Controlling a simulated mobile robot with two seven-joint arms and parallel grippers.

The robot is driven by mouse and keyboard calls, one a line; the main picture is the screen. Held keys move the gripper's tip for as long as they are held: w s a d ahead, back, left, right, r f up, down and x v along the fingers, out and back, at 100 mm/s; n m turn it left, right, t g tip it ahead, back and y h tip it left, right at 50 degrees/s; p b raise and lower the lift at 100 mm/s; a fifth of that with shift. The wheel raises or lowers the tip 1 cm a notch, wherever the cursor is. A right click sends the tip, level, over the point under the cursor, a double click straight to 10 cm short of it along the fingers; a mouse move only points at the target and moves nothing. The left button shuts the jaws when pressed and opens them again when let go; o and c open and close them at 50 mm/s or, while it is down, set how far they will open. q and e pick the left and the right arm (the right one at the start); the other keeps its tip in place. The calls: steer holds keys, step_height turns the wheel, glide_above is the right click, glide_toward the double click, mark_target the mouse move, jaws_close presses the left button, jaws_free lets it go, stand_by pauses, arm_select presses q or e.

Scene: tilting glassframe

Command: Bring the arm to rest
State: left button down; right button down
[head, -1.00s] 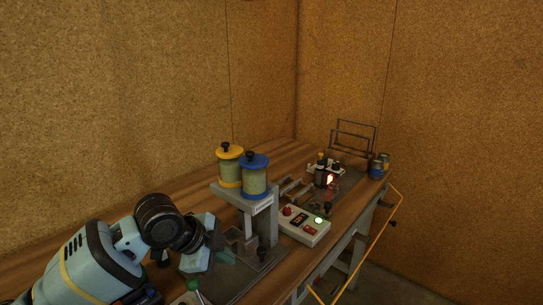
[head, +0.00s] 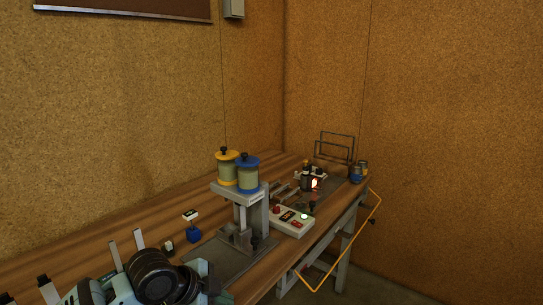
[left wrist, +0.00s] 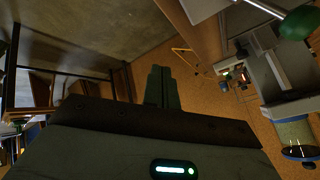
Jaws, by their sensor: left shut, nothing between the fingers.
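My left arm (head: 158,277) shows at the bottom left of the head view, low over the near end of the wooden bench (head: 120,235). Its fingertips are not clear there. In the left wrist view my left gripper (left wrist: 158,84) shows with its two dark green fingers together and nothing between them. The fingers point away from the camera, toward the brown wall and apart from the bench things at the right of that view. My right gripper is in neither view.
Beyond are a control box (head: 292,221), a glowing orange piece (head: 314,183), a wire rack (head: 335,146) and jars (head: 357,173). An orange tube frame (head: 350,240) juts from the bench side.

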arm_select(q)
steer(key=s+f+n+t, duration=0.2)
steer(key=s+f+n, duration=0.3)
steer(key=s+f, duration=0.3)
steer(key=s+f+n+t, duration=0.1)
steer(key=s+f+n, duration=0.35)
steer(key=f, duration=0.55)
steer(key=s+a+f+n+y, duration=0.2)
steer(key=s+a+f+n, duration=0.1)
steer(key=s, duration=0.8)
steer(key=s+a+f+n+y+p, duration=0.1)
steer(key=s+a+f+n+y, duration=0.1)
steer(key=s+a+f, duration=0.4)
steer(key=s+a+n, duration=0.1)
steer(key=s, duration=0.4)
steer(key=shift+s+t, duration=0.2)
steer(key=shift+t, duration=0.2)
